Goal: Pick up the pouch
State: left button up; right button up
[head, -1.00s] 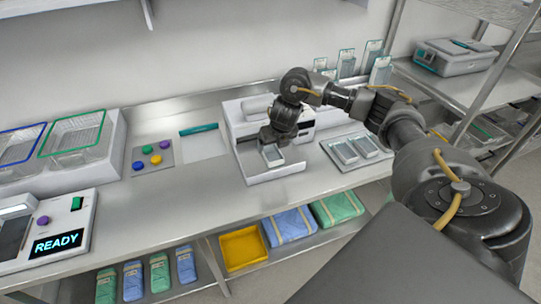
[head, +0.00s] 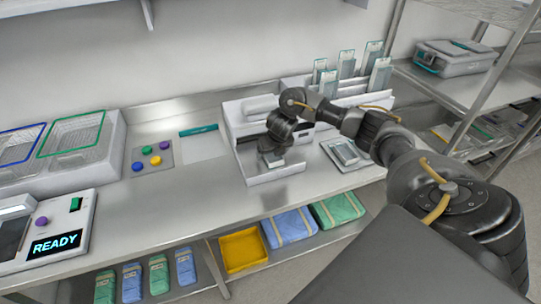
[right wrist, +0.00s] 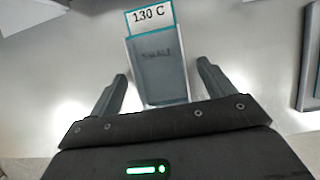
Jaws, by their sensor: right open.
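The pouch (right wrist: 158,80) is a small, flat grey packet with a teal-edged white label reading "130 C" at its far end. In the right wrist view it lies between the two fingers of my right gripper (right wrist: 160,72), with a gap on each side. The gripper is open and not closed on it. In the head view my right gripper (head: 271,158) is low over the white bay at the front of the white machine (head: 240,120), and it hides much of the pouch there. My left gripper is not in view.
A tray of similar pouches (head: 346,153) lies right of the machine, partly behind my arm. More pouches stand upright in a rack (head: 346,64) behind. A button panel (head: 151,158) and a device reading READY (head: 55,243) are at left. The bench front is clear.

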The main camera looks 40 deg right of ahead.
jog(key=shift+f, duration=0.3)
dwell(0.5)
jog(key=c, duration=1)
jog(key=shift+c, duration=0.2)
jog(key=shift+r, duration=0.15)
jog(key=shift+r, duration=0.25)
jog(key=shift+w+r+b, duration=0.15)
jog(key=shift+r+b, duration=0.45)
jog(key=shift+r, duration=0.35)
jog(key=p+v, duration=0.1)
jog(key=v, duration=0.1)
jog(key=p+v, duration=0.1)
jog(key=v, duration=0.2)
jog(key=s+d+p+v, duration=0.1)
jog(key=v, duration=0.2)
jog(key=shift+s+f, duration=0.1)
jog(key=shift+f, duration=0.15)
jog(key=s+r+p, duration=0.1)
jog(key=s+r, duration=0.3)
jog(key=s, duration=0.6)
jog(key=shift+a+p, duration=0.4)
jog(key=shift+a, duration=0.05)
